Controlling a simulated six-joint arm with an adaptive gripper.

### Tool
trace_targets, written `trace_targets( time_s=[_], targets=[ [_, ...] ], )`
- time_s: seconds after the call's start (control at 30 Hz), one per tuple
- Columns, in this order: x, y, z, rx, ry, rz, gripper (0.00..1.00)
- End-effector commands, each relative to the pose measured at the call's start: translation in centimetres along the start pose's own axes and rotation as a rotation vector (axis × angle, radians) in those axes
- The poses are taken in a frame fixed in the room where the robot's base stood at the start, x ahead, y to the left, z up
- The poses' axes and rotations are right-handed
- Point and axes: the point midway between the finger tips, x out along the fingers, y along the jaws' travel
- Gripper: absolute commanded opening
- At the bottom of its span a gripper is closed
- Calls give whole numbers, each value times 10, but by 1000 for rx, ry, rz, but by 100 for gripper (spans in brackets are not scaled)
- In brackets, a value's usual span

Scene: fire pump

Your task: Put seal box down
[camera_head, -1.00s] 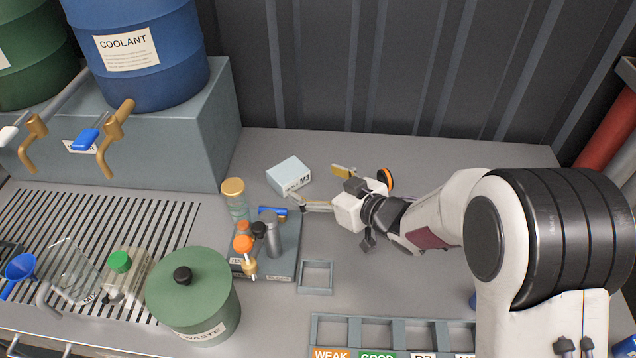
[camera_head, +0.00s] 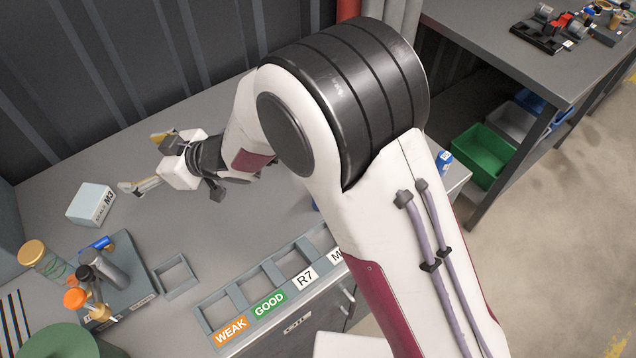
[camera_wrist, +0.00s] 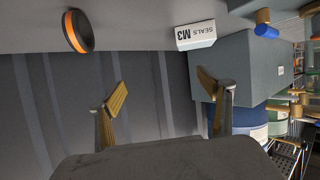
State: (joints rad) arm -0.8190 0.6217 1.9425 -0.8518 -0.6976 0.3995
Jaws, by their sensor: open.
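The seal box (camera_head: 91,204) is a small pale blue-white box marked M3. It rests on the grey bench near the back wall, left of my gripper. In the wrist view the box (camera_wrist: 195,36) shows its label "SEALS M3", beyond and above the right finger. My gripper (camera_head: 143,161) is open and empty, its fingers spread and pointing left. In the wrist view the gripper (camera_wrist: 160,96) has a wide gap between its fingers with nothing in it. A gap shows between the box and the near finger in the head view.
A grey block with bottles and tools (camera_head: 132,296), a small square frame (camera_head: 190,281) and a labelled tray (camera_head: 258,311) stand at the front. A black and orange round item (camera_wrist: 77,31) lies on the bench.

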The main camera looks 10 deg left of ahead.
Motion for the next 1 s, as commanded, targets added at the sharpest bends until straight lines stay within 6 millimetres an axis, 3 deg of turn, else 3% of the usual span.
trace_targets(
  time_s=[0.03,0.2,0.5,0.8,1.0],
  targets=[
    [-14,18,-6,3,-8,45,79],
    [-63,72,-12,28,-59,196,79],
    [-165,145,-13,102,-157,440,79],
    [-277,183,0,212,-259,649,79],
    [-351,187,15,301,-326,764,79]
  ],
)
